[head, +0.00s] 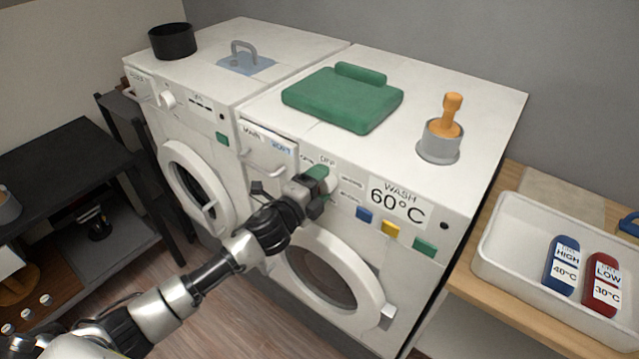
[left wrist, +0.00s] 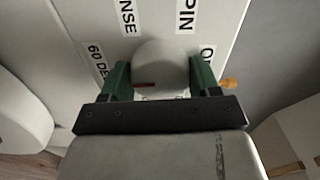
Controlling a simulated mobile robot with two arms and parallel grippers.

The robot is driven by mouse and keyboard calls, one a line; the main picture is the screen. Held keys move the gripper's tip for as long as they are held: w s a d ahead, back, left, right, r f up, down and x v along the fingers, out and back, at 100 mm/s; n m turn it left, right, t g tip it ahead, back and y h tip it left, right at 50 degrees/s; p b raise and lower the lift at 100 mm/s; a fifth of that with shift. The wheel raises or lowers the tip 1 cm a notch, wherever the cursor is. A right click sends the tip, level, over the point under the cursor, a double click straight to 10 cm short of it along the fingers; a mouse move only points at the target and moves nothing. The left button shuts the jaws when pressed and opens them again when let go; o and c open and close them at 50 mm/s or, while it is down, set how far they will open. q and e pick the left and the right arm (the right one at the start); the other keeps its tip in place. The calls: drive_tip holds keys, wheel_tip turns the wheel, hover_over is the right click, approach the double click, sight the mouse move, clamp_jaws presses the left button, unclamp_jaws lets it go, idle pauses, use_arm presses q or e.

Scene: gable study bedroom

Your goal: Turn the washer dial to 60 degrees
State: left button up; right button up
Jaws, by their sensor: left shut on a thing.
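The washer (head: 350,225) is the nearer white front-loading machine, with a "WASH 60°C" card (head: 398,201) on its front. Its round white dial shows in the left wrist view (left wrist: 162,62), ringed by labels including "60 DE..." (left wrist: 97,62), "...NSE" and "...PIN". A short red mark shows low on the dial, partly hidden, so I cannot tell which label it points to. My left gripper (head: 324,186) has its green fingers on both sides of the dial and is shut on it. In the head view the gripper hides most of the dial. My right gripper is out of view.
A second white machine (head: 190,130) stands at left. A green folded item (head: 345,105) and a grey cup (head: 438,146) with an orange handle sit on the washer. A white tray (head: 500,250) with blue and red bottles stands at right. A dark shelf (head: 60,150) is at left.

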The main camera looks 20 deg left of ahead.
use_arm(q)
drive_tip(key=shift+m, duration=0.3)
drive_tip(key=o, duration=0.9)
drive_tip(key=b+v, duration=0.2)
drive_tip(key=v, duration=0.8)
drive_tip(key=shift+s+a+b, duration=0.15)
drive_tip(key=shift+s+b, duration=0.2)
drive_tip(key=shift+b, duration=0.05)
